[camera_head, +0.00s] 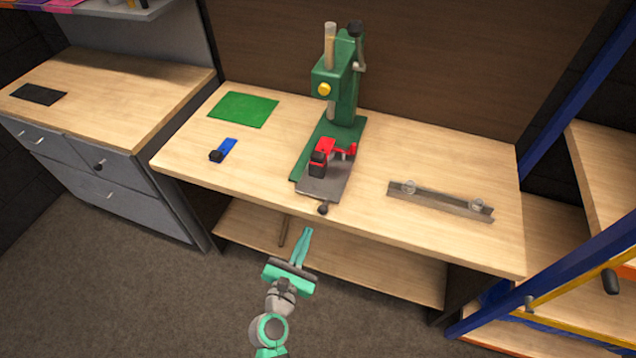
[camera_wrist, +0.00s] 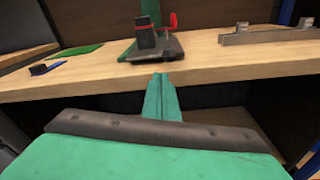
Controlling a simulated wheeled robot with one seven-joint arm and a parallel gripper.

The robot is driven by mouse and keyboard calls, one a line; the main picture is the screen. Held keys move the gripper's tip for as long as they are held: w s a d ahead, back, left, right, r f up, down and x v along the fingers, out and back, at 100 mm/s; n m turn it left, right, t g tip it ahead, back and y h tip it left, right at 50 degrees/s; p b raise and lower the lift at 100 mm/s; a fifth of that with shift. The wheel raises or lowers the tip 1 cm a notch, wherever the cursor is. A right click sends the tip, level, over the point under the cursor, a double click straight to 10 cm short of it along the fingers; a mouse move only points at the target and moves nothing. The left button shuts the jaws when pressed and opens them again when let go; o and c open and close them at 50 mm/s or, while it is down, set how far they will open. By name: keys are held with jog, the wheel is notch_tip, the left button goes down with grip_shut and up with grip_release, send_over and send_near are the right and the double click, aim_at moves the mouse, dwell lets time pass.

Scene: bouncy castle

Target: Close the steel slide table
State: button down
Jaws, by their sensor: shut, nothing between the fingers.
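The steel slide table (camera_head: 322,190) is a grey plate with a dark round knob (camera_head: 323,209) at its front end. It sticks out toward the front from the green base of the press (camera_head: 345,80). A red and black clamp (camera_head: 328,154) sits on it. In the wrist view the slide table (camera_wrist: 160,48) is straight ahead, above and beyond my fingers. My gripper (camera_head: 307,232) is teal, shut and empty. It is in front of the bench's edge, apart from the slide table. It also shows in the wrist view (camera_wrist: 160,80).
The wooden bench (camera_head: 440,168) holds a green mat (camera_head: 243,109), a small blue item (camera_head: 224,150) and a metal bar with clear knobs (camera_head: 440,200). A lower shelf (camera_head: 370,262) lies under it. Grey drawers (camera_head: 100,185) stand left; a blue-framed rack (camera_head: 570,270) stands right.

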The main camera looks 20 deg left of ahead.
notch_tip(320, 180, up, 3)
jog(key=w+a+n+t, duration=0.1)
jog(key=w+a+n, duration=0.1)
jog(key=w+n, duration=0.1)
send_near(322, 174)
jog(key=shift+h, duration=0.3)
jog(key=w, duration=0.6)
jog(key=shift+w+a, duration=0.15)
jog(key=shift+w, duration=0.1)
